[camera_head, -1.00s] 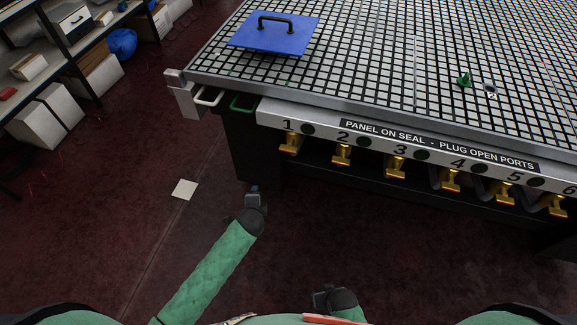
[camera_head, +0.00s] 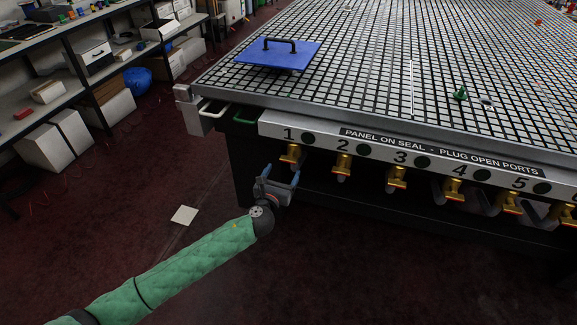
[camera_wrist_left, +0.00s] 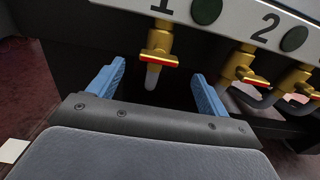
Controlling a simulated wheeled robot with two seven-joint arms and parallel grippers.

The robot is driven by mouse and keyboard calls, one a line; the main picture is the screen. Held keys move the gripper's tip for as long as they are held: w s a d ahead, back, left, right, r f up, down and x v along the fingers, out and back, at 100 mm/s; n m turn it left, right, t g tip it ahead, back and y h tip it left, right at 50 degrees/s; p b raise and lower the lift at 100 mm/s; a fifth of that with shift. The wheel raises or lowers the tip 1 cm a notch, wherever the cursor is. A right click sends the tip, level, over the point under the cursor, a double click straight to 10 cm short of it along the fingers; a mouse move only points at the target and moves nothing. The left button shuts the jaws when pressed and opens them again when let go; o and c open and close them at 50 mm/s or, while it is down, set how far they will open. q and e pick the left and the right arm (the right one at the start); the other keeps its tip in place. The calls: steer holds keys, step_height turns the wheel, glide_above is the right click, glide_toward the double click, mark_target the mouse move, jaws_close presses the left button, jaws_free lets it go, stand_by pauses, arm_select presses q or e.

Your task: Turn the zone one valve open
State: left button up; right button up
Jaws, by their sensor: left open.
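The zone one valve is a brass valve (camera_head: 289,153) under the number 1 at the left end of the table's front panel. In the left wrist view the same valve (camera_wrist_left: 152,54) shows a brass body, a crosswise handle with a red strip, and a pale pipe end below. My left gripper (camera_head: 281,176) is open and empty, just below and in front of this valve. In the left wrist view its two blue fingers (camera_wrist_left: 154,85) stand apart on either side of the valve's lower end, with no contact that I can make out. My right gripper is not in view.
Several more brass valves, such as number 2 (camera_head: 341,165), run to the right along the panel (camera_head: 400,150). A blue plate (camera_head: 277,55) with a black handle lies on the grid table (camera_head: 380,70). Shelving (camera_head: 70,60) stands at the left.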

mark_target(288, 161)
arm_select(q)
steer(key=x, duration=0.7)
steer(key=shift+w, duration=0.2)
steer(key=shift+f, duration=0.1)
steer(key=c, duration=1)
